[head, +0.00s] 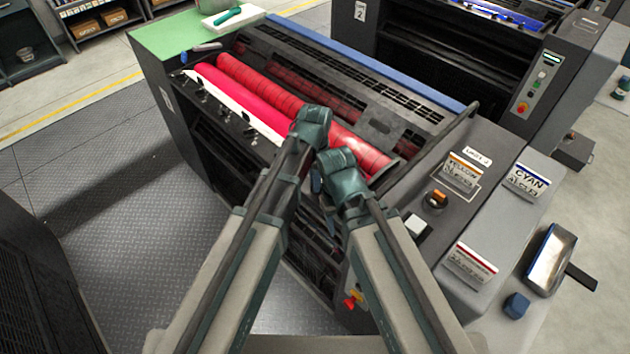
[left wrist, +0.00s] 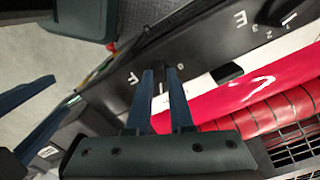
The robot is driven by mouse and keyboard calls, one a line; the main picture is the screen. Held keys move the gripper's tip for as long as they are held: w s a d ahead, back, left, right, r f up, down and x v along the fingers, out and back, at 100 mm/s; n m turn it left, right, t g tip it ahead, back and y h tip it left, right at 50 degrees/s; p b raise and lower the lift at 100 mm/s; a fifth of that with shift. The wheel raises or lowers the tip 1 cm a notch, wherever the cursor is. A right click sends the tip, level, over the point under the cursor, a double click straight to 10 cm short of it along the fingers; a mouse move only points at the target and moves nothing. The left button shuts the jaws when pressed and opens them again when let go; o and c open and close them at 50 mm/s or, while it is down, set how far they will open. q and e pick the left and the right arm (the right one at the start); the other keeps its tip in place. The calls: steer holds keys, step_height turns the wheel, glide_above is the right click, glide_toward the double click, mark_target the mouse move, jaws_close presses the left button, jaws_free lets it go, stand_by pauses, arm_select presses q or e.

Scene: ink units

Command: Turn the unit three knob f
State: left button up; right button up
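In the head view the near press unit has a row of small dark knobs (head: 203,97) along the front rail beside its red rollers (head: 262,90). Its unit label (head: 478,156) is too small to read surely. My left gripper (left wrist: 159,72) reaches down to the rail by the letter F (left wrist: 133,78). Its fingers stand close together, one on each side of knob f (left wrist: 160,88), which they mostly hide. Knob e (left wrist: 290,18) is uncovered, with its scale beside it. My right gripper (head: 318,182) hangs close beside the left one, empty as far as shows; its finger spread is unclear.
Another unit (head: 455,50) marked 2 stands behind. The floor (head: 90,200) at left is clear.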

arm_select(q)
jaws_close()
steer(key=shift+m, duration=0.4)
steer(key=m, duration=0.4)
steer(key=shift+w, duration=0.1)
steer(key=m, duration=0.4)
steer(key=shift+m, duration=0.7)
steer(key=shift+o, duration=2.3)
jaws_free()
